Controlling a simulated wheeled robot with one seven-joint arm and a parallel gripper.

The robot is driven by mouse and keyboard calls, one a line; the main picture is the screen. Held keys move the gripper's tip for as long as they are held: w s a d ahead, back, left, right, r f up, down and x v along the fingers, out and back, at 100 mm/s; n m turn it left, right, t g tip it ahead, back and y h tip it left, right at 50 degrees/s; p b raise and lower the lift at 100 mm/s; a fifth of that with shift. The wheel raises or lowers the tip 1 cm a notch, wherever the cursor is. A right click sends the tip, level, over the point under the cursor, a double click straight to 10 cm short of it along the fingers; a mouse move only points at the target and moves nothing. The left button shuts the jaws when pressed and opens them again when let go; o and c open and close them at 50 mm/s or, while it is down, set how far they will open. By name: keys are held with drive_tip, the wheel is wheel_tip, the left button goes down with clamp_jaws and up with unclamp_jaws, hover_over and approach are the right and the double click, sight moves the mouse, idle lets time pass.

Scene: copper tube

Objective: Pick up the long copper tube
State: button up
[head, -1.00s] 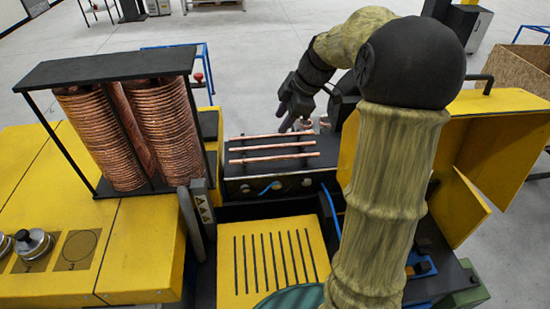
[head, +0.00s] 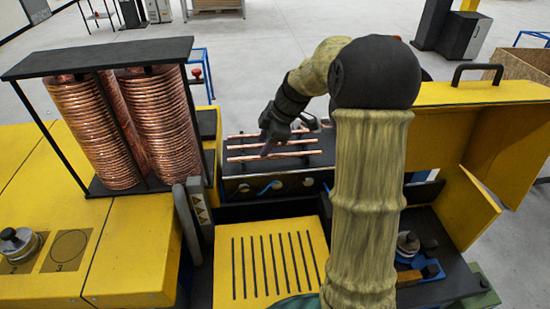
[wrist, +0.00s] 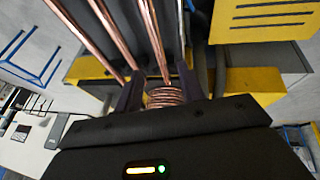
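Several copper tubes lie side by side on a dark block; in the head view the nearest long tube (head: 300,154) runs left to right, with another tube (head: 300,142) behind it. My gripper (head: 267,148) points down over the tubes, partly covering them. In the wrist view, one copper tube (wrist: 151,35) runs between the two dark fingers of my gripper (wrist: 158,78), which are apart. Two other tubes (wrist: 78,28) pass to the left of it, near the left finger. Contact between fingers and tube cannot be told.
A rack of copper coils (head: 160,110) stands left of the tubes. A yellow slotted plate (head: 270,262) lies in front of the block. A raised yellow cover (head: 440,140) stands to the right. A coil (wrist: 166,97) shows beyond the fingers in the wrist view.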

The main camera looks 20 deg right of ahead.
drive_tip(key=b+x, duration=0.1)
drive_tip(key=x, duration=0.4)
drive_tip(key=shift+w+a+f, duration=0.1)
drive_tip(key=shift+a, duration=0.15)
drive_tip(key=shift+c, duration=0.4)
clamp_jaws()
